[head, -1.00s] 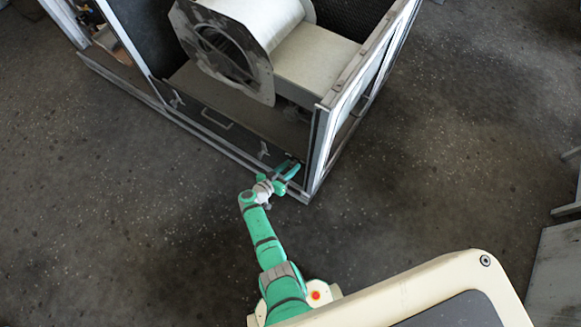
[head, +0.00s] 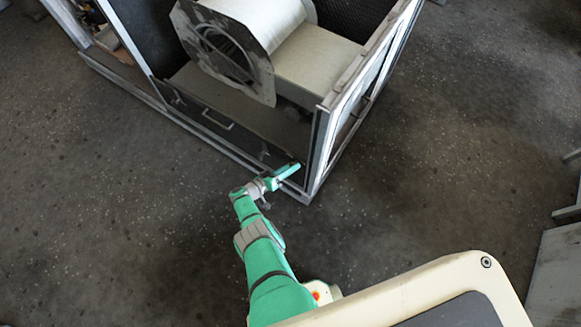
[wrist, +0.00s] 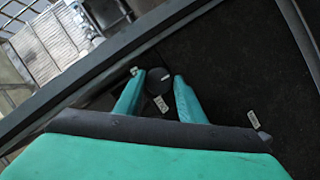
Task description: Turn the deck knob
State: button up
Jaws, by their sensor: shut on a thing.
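The deck knob (wrist: 157,82) is a dark round knob with a short white mark on its face, on a dark panel in the wrist view. My gripper (wrist: 159,75) has its two green fingers on either side of the knob and is shut on it. In the head view my gripper (head: 291,171) is at the low front edge of the blower housing (head: 228,137), just left of its near corner post. The knob is hidden there behind the gripper.
Small white labels (wrist: 161,103) lie on the panel near the knob. A grey frame bar (wrist: 95,75) runs diagonally close to the left finger. The corner post (head: 318,150) stands just right of my gripper. The floor (head: 130,230) in front is clear.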

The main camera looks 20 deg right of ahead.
jog(key=shift+a, duration=0.4)
jog(key=shift+c, duration=0.3)
jog(key=shift+d+n, duration=0.2)
jog(key=shift+n, duration=0.1)
jog(key=shift+c, duration=0.3)
jog(key=shift+d+r, duration=0.1)
jog(key=shift+r, duration=0.05)
jog(key=o, duration=1)
jog(key=shift+o, duration=0.2)
jog(key=v, duration=1)
jog(key=shift+a, duration=0.4)
